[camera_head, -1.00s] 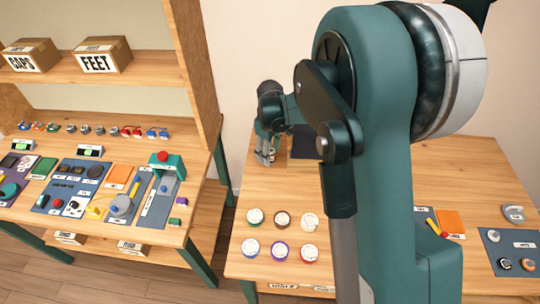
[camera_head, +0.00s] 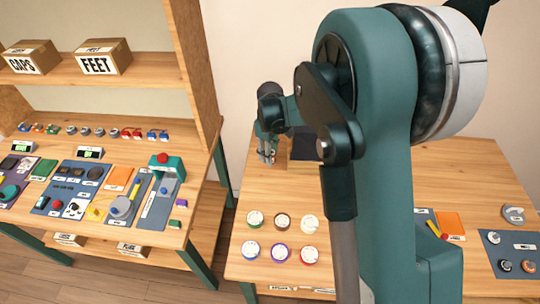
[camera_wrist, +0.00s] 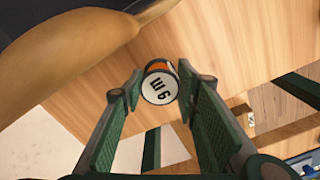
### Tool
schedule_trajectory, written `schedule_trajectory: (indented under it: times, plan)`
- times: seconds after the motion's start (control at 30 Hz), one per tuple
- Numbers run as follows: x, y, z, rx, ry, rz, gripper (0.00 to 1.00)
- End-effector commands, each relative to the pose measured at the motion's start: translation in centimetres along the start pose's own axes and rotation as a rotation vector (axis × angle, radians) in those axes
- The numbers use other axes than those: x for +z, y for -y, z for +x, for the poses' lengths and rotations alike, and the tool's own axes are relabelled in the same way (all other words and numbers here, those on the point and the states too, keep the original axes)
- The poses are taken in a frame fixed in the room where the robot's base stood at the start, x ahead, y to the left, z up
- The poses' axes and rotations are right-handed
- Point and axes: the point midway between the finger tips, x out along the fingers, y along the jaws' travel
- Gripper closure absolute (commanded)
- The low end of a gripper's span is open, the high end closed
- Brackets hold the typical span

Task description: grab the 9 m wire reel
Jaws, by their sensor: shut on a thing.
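The 9 m wire reel (camera_wrist: 160,87) shows in the wrist view as a round white label marked "9 m", upside down, with an orange part at its upper edge. It lies between the two fingertips of my gripper (camera_wrist: 161,82), which is shut on it. In the head view my gripper (camera_head: 267,153) is at the back left of the right-hand table, pointing down; the reel is too small there to make out clearly.
A dark panel (camera_head: 304,144) stands beside my gripper. An orange pad (camera_head: 450,225) lies to the right. A separate workbench (camera_head: 60,130) with parts stands at left.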

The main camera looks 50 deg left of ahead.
Motion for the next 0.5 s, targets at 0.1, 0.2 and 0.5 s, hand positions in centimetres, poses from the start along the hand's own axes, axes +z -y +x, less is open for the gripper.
schedule_trajectory:
  times: [0.1, 0.2, 0.5]
  plan:
    - [0.0, 0.0, -0.4, 0.0, 0.0, 0.0, 0.83]
    - [0.0, 0.0, -1.1, 0.0, 0.0, 0.0, 0.83]
    - [0.0, 0.0, -5.2, 0.0, 0.0, 0.0, 0.83]
